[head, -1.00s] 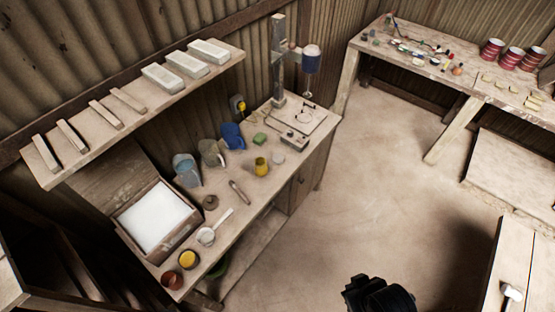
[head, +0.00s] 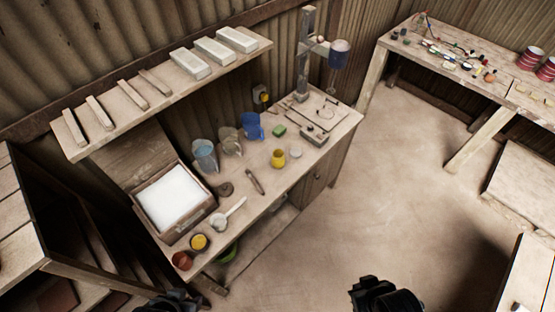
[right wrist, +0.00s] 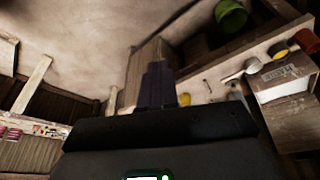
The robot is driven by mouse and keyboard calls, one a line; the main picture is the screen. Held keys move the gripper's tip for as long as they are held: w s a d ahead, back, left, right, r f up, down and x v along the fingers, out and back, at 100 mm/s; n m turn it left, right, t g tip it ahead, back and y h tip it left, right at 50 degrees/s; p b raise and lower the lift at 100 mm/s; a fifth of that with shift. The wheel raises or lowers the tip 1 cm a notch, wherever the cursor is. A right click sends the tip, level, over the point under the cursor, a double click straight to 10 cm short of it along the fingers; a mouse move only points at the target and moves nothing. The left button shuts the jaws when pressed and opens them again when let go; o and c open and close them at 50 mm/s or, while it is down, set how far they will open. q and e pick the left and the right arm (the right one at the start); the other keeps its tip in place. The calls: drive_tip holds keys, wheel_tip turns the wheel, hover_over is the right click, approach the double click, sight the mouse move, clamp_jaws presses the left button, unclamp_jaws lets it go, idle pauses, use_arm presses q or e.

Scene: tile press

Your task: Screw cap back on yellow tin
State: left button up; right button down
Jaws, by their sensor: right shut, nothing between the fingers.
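A small yellow tin (head: 278,158) stands upright on the narrow workbench in the head view. A pale round disc (head: 296,152), which may be its cap, lies just to its right, apart from it. Its details are too small to read. My right gripper (right wrist: 157,85) is shut and empty in the right wrist view, in the air away from the bench things. In the head view, my right arm's dark end shows at the bottom middle. My left arm's dark end (head: 172,302) just enters at the bottom left; its fingers cannot be made out.
Blue and clear jugs (head: 205,155), a green block (head: 279,131), a brown-handled tool (head: 254,182) and a white scoop (head: 228,214) crowd the bench. A box of white powder (head: 169,200) and a press (head: 305,60) flank them. Open floor lies right of the bench.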

drive_tip(key=shift+c, duration=0.6)
unclamp_jaws()
drive_tip(key=shift+m, duration=0.3)
